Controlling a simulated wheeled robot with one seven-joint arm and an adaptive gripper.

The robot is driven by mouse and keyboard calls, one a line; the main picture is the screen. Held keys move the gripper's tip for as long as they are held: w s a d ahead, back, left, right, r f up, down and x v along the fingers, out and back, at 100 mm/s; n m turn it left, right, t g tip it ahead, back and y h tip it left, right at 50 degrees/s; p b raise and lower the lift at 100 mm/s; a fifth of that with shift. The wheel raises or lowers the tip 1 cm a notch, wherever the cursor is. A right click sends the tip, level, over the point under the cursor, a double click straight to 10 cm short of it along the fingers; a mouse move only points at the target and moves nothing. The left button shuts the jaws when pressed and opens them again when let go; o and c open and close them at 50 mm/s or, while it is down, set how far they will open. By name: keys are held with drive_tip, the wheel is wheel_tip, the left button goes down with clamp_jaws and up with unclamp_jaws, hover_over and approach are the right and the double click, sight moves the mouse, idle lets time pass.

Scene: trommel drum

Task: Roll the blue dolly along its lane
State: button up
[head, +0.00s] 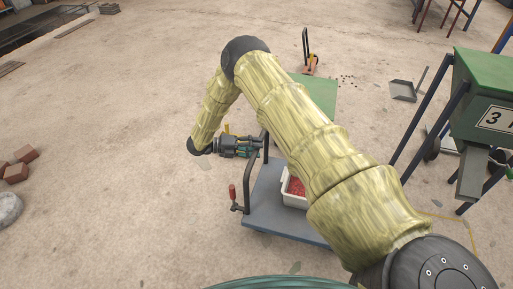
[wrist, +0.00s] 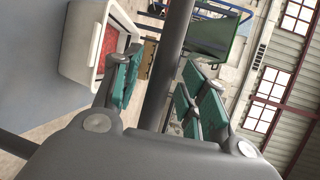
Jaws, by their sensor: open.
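The blue dolly (head: 262,205) has a flat grey-blue deck and stands low in the middle of the head view, partly hidden by my arm. A white tub (head: 290,200) with red contents sits on it; the tub also shows in the wrist view (wrist: 82,42). A dark handle bar (wrist: 168,65) runs between the fingers of my gripper (wrist: 164,78). The jaws are open, one finger on each side of the bar, and I cannot tell whether either touches it.
A green-decked cart (head: 316,97) stands just beyond the dolly. A red-gripped lever (head: 233,193) stands at the dolly's left corner. A green hopper on legs (head: 480,88) is at the right, with a dustpan (head: 402,90) nearby.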

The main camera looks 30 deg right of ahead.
drive_tip(key=v, duration=1.1)
drive_tip(key=shift+r, duration=0.1)
